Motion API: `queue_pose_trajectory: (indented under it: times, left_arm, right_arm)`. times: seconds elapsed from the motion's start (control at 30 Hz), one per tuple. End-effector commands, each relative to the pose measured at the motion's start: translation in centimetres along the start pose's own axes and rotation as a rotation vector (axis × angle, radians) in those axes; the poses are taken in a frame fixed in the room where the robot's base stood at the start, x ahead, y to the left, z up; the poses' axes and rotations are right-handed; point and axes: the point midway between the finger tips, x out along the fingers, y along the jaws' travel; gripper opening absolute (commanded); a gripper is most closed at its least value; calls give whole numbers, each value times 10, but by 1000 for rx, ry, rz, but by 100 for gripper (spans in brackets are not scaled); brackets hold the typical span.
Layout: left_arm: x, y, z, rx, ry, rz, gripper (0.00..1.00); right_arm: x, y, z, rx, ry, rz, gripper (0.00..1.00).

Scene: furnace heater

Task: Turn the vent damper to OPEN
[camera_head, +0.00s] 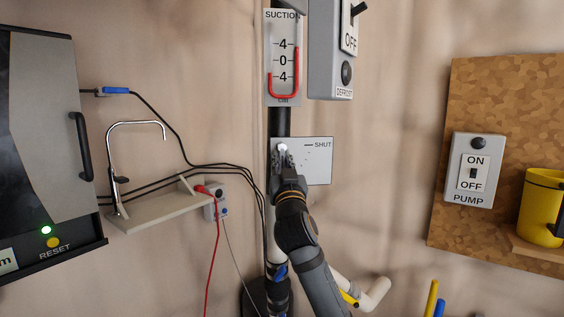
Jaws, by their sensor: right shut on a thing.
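The vent damper sits on a dark vertical pipe (280,122) in the middle of the view. Its grey-white plate (318,172) carries the word SHUT and a short line at the upper right. My right gripper (283,158) is in front of the plate's left part, with its fingers shut on the damper handle, of which a small whitish round part (283,147) shows. The fingers and wrist hide the rest of the handle and any OPEN mark. My left gripper is not in view.
A SUCTION gauge (283,58) and a grey DEFROST switch box (333,60) are close above. A small shelf (160,208) with a tap and cables is at left, beside a grey cabinet (42,120). A PUMP switch (472,170) and yellow mug (541,208) are at right.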

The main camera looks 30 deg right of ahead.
Motion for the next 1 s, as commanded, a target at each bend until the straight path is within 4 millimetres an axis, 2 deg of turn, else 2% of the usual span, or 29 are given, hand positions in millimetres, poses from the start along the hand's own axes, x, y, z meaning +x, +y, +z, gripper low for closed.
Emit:
queue_pose_trajectory:
  times: [0.13, 0.17, 0.3, 0.67, 0.77, 1.0]
  left_arm:
    - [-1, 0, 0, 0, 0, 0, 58]
    - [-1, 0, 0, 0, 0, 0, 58]
    - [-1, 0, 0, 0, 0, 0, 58]
    - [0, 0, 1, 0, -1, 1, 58]
    - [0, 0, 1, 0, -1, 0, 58]
    - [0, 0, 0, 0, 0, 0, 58]
  right_arm:
    - [1, 0, -5, 4, 10, -1, 0]
    - [1, 0, -5, 4, 10, -1, 18]
    - [1, 0, -4, 3, 8, -1, 37]
    - [-4, 0, -1, 1, 4, -1, 38]
    - [-20, 0, -1, 1, 4, -2, 38]
    - [-79, -1, 0, 4, 2, -3, 38]
